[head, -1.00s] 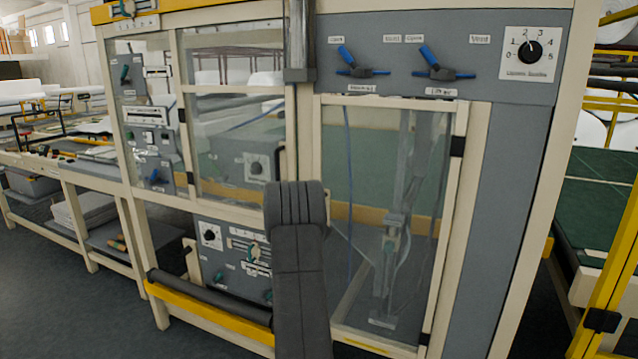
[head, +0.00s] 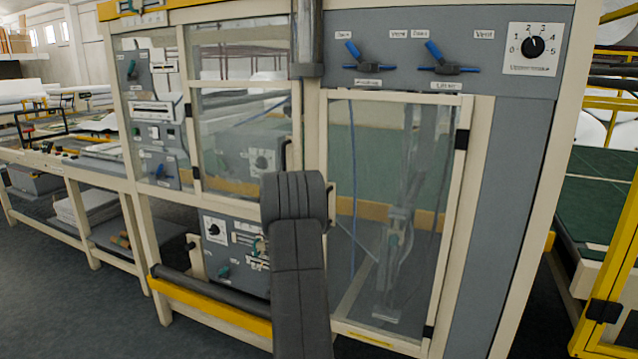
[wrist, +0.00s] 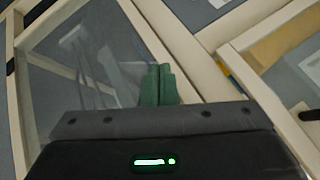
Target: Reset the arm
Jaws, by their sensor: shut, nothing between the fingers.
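My gripper shows in the wrist view, its green fingers (wrist: 158,85) together with nothing between them. In that view the fingers lie over a cream frame bar and a glazed door (wrist: 85,60) of the machine. In the head view my grey arm rises in the lower middle, in front of the machine (head: 480,220), and hides part of it. The gripper itself cannot be made out in the head view. I cannot tell whether the fingers touch the frame.
The machine's upper panel carries two blue-handled valves (head: 447,60) and a numbered dial (head: 533,47). A yellow-edged roller (head: 210,295) runs along its lower left. A long bench (head: 60,165) stands at left, a yellow frame (head: 605,310) at right. Open floor (head: 60,290) lies front left.

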